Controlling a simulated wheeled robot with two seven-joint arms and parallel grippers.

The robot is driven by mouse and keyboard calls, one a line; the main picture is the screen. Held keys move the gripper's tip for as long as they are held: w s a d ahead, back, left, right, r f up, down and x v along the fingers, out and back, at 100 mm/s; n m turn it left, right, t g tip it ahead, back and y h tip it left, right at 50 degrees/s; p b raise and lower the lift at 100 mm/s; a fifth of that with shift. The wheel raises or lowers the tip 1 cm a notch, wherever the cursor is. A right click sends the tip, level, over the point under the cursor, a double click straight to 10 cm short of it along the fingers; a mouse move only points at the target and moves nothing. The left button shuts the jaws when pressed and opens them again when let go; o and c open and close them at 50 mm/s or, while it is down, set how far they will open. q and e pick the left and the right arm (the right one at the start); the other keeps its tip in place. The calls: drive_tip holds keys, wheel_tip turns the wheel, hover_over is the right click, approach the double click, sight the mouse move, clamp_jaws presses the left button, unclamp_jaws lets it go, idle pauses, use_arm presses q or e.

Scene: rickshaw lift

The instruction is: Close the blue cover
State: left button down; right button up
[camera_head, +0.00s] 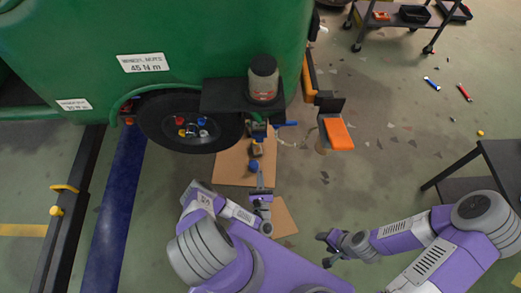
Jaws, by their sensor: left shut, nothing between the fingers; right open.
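A small blue part (259,131), which may be the blue cover, sits below the black shelf on the green vehicle, with a thin blue bar (287,124) sticking out to its right. Whether the cover is open or shut is too small to tell. My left gripper (260,181) is shut and empty, pointing up the picture, below the blue part and apart from it. A round blue piece (253,165) shows just above its fingertips. My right gripper (328,246) is open and empty over the floor at the lower right, well away from the vehicle.
The green vehicle (190,35) fills the upper left, with a black wheel (160,132) and a dark jar (263,78) on a black shelf (225,97). An orange pad (338,134) sticks out right. A dark table (470,180) stands far right. Floor between is mostly clear.

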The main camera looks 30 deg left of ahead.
sight(259, 137)
use_arm(q)
drive_tip(key=w+a+r+b, duration=0.2)
drive_tip(key=w+a+r, duration=0.3)
drive_tip(key=w, duration=0.3)
drive_tip(key=shift+w, duration=0.2)
use_arm(e)
wheel_tip(259, 137, down, 3)
drive_tip(key=shift+r, duration=0.2)
